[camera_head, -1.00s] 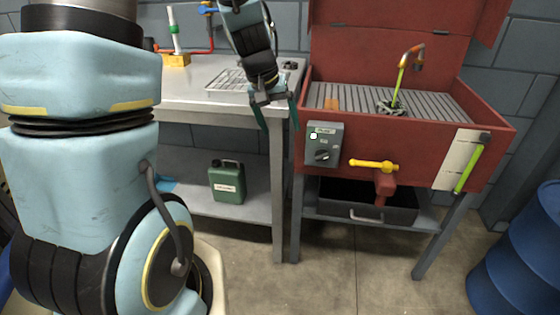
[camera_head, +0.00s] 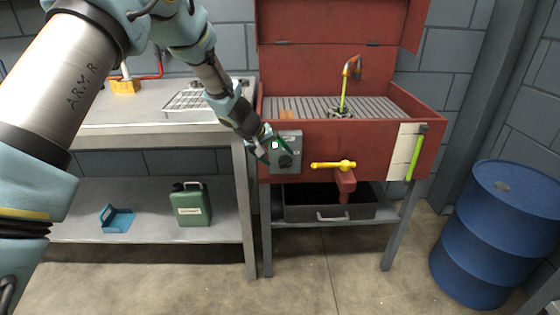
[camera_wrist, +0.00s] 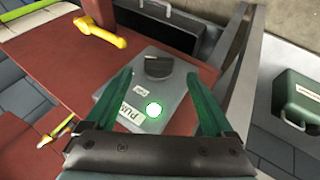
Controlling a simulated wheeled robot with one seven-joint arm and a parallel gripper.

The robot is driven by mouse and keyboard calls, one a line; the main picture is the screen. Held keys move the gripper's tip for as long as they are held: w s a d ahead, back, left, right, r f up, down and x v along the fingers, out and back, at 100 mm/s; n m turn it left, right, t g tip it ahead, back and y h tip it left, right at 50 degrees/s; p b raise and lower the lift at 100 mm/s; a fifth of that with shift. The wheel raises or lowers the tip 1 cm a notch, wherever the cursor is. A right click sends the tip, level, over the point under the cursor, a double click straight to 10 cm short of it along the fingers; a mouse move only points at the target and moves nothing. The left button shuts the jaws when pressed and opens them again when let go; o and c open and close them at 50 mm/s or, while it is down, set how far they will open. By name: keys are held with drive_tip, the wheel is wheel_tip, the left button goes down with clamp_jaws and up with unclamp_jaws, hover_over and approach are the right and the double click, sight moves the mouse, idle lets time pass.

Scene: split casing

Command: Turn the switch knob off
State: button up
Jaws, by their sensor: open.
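The switch knob (camera_wrist: 158,67) is a dark round knob on a grey switch box (camera_head: 289,165) fixed to the front of the red sink cabinet. A lit green-white lamp (camera_wrist: 153,109) and a label reading like "PUMP" (camera_wrist: 131,115) sit on the same box. My gripper (camera_head: 272,152) is at the box in the head view, partly covering its left side. In the wrist view my gripper (camera_wrist: 165,85) has its two green fingers spread wide, with the lamp between them and the knob just beyond the tips. The fingers look empty. Contact with the box cannot be told.
A yellow valve handle (camera_head: 333,165) sticks out right of the box. A drawer-like black tray (camera_head: 328,211) is below. A steel bench (camera_head: 140,135) stands left, with a green canister (camera_head: 191,204) on its lower shelf. A blue barrel (camera_head: 498,235) stands right.

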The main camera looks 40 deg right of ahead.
sight(284, 163)
drive_tip(key=shift+p+x, duration=0.35)
drive_tip(key=shift+x, duration=1.95)
drive_tip(key=c, duration=1.4)
